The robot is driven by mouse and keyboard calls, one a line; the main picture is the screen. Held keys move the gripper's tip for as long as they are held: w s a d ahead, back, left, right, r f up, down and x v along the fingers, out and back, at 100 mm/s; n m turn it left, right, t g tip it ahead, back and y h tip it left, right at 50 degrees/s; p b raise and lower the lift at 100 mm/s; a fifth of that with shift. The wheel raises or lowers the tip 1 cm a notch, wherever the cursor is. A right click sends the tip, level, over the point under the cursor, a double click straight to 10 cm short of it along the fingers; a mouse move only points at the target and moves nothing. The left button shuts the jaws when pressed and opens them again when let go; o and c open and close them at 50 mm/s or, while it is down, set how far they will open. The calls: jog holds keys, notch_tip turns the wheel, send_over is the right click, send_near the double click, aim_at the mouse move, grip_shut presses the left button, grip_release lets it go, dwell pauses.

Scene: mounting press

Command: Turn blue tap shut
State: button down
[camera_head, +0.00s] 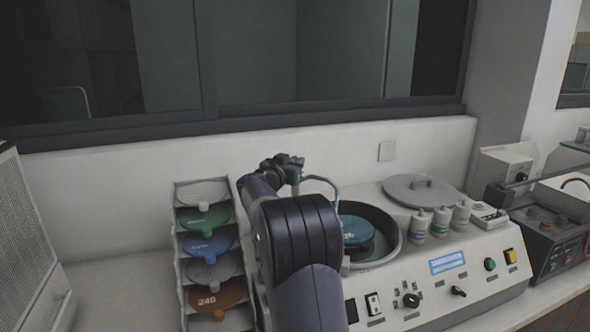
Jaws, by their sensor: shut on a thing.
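My gripper (291,168) is at the far end of my dark arm, behind the left rim of the round bowl. It is small in view and shut on the tap at the base of a thin curved spout (322,181). The spout arches right towards the bowl (398,246). The tap's blue handle is hidden by my gripper and wrist, so its angle cannot be told. A blue disc (356,230) lies in the bowl, partly covered by my arm.
A rack of coloured discs (207,246) stands close left of my arm. Right of the bowl are a round grey lid (421,190), several small bottles (440,222) and a control panel (445,290). A dark machine (548,235) stands at far right. The wall is close behind.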

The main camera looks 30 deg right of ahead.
jog(key=m+g+b, duration=0.1)
jog(key=m+g+h+b, duration=0.1)
jog(key=g, duration=0.1)
jog(key=shift+w+a+f+b, duration=0.1)
jog(key=shift+f+b, duration=0.15)
jog(key=shift+b, duration=0.15)
jog(key=shift+r+m+g+h, duration=0.15)
jog(key=shift+m+g+h, duration=0.25)
jog(key=shift+m+g, duration=0.6)
jog(key=m+g+p, duration=0.1)
jog(key=g, duration=0.1)
jog(key=shift+r+g, duration=0.2)
jog(key=shift+g, duration=0.2)
jog(key=m+g+p, duration=0.1)
jog(key=g+p, duration=0.1)
jog(key=m+g+p, duration=0.1)
jog(key=p, duration=0.2)
jog(key=shift+r+m+g+p, duration=0.2)
jog(key=shift+m+g+p, duration=0.1)
jog(key=shift+g+p, duration=0.1)
jog(key=shift+m+g+p, duration=0.3)
jog(key=shift+g+p, duration=0.2)
jog(key=shift+p, duration=0.3)
jog(key=shift+f+m+g+p, duration=0.25)
jog(key=shift+m+g+p, duration=0.15)
jog(key=shift+p, duration=0.45)
jog(key=c, duration=1.5)
grip_release()
